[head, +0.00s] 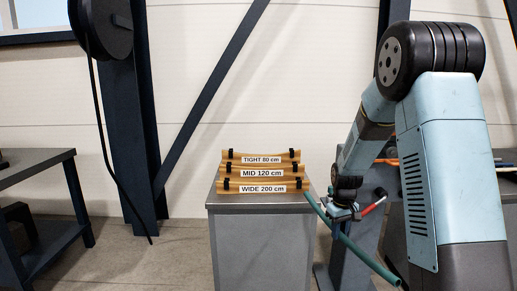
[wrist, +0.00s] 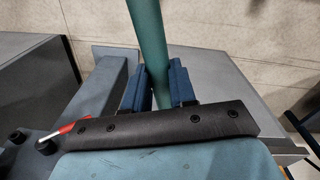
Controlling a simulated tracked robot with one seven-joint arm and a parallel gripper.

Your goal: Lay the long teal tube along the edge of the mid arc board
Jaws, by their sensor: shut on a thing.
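The long teal tube (head: 362,254) is held by my gripper (head: 343,211), to the right of the grey cabinet and tilted down to the right. In the wrist view the teal tube (wrist: 149,40) runs up between the two blue fingers of my gripper (wrist: 159,83), which are shut on it. The mid arc board (head: 262,173), tan and labelled MID 120 cm, lies on the cabinet top between the other two boards. Black clips stand at its two ends. The tube is apart from the mid board. The boards do not clearly show in the wrist view.
The TIGHT 80 cm board (head: 260,159) lies behind and the WIDE 200 cm board (head: 263,189) in front, on the grey cabinet (head: 259,245). A dark table (head: 38,160) stands at left. A red-tipped thing (head: 374,206) shows beside my gripper. A dark blue post stands behind the cabinet.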

